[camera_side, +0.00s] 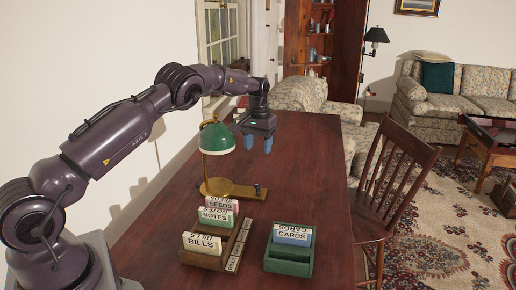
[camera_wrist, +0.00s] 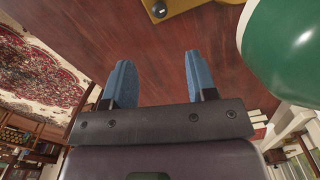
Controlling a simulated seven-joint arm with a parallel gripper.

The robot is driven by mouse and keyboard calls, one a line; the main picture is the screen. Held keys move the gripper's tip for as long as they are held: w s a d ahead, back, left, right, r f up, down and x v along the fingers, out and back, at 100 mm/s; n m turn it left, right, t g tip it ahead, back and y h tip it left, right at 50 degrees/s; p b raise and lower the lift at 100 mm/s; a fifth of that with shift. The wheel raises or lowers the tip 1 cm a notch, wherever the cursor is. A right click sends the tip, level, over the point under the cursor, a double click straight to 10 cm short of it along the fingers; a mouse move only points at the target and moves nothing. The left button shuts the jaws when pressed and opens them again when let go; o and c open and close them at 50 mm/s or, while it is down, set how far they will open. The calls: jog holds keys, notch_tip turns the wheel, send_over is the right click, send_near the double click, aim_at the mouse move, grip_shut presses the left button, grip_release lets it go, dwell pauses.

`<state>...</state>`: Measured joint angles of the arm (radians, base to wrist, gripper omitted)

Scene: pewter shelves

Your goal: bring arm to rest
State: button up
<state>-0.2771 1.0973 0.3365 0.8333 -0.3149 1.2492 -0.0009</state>
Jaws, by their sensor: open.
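My gripper (camera_side: 257,144) hangs above the far part of the dark wooden table (camera_side: 318,165), its blue fingers pointing down. The fingers are apart with nothing between them. In the wrist view, my gripper (camera_wrist: 160,80) shows two separate blue fingers over bare red-brown wood. My arm reaches in from the left and bends down at the wrist. The gripper is just behind and to the right of the green lamp shade and does not visibly touch it.
A brass lamp with a green shade (camera_side: 217,138) stands mid-table; its shade (camera_wrist: 290,45) is close in the wrist view. In front are a wooden holder (camera_side: 238,246) with BILLS, NOTES and SEEDS cards, and a green box (camera_side: 288,266) with CARDS. A wooden chair (camera_side: 390,185) stands right.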

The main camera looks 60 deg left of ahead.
jog(key=s+d+r+m+t, duration=0.2)
jog(key=s+d+r, duration=0.4)
jog(key=s, duration=0.5)
jog(key=s+d+r+m+t, duration=0.1)
jog(key=s+d+r+m, duration=0.1)
jog(key=s+d+r, duration=0.4)
jog(key=s+d+r+m+t, duration=0.2)
jog(key=s+d+r, duration=0.4)
jog(key=s+d, duration=0.4)
jog(key=s, duration=0.5)
jog(key=shift+s+d+r+t, duration=0.3)
jog(key=shift+d+r, duration=0.05)
jog(key=shift+d, duration=0.05)
